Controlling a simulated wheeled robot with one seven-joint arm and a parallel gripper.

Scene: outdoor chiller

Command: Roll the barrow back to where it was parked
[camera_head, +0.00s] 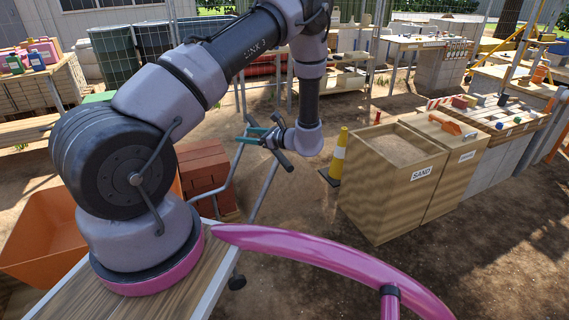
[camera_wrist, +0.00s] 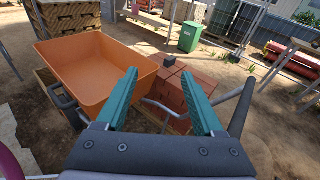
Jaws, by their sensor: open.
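The barrow's orange tray (camera_head: 45,235) is at the lower left of the head view, partly hidden behind my arm. In the wrist view the tray (camera_wrist: 100,75) shows at left, upright and seemingly empty. Bent silver tubes (camera_head: 225,185) rise near the red bricks; I cannot tell whether they belong to the barrow. My gripper (camera_head: 250,135) is open, its teal fingers apart at the upper end of those tubes. In the wrist view nothing shows held between the fingertips (camera_wrist: 160,76). The barrow's wheel is hidden.
Stacked red bricks (camera_head: 205,170) stand beside the tray. A yellow and white post (camera_head: 339,155) and a wooden sand bin (camera_head: 395,190) stand to the right. Tables and drums (camera_head: 115,55) line the back. Bare dirt (camera_head: 420,265) is open at front right.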

